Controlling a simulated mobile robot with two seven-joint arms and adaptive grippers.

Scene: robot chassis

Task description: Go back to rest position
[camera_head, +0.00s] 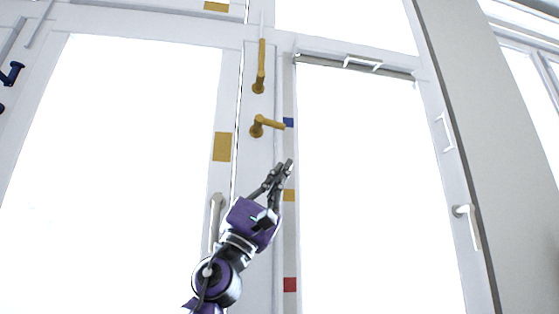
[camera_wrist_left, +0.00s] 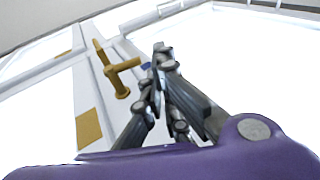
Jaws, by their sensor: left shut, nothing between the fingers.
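My left gripper (camera_head: 287,165) is raised in front of the white window frame (camera_head: 258,170) in the head view. It is shut and empty, its fingers pointing up and to the right. It is just below the lower gold handle (camera_head: 268,125), apart from it in the picture. In the left wrist view the shut fingers (camera_wrist_left: 160,52) show in the middle, with the gold handle (camera_wrist_left: 121,75) to their left. My right gripper is not in view.
A second gold handle (camera_head: 260,70) points up above the first. White handles stand at the lower left (camera_head: 214,222) and right (camera_head: 468,222). Blue, gold and red patches mark the frame. Bright panes lie on both sides. Dark blue fittings (camera_head: 12,73) show at the far left.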

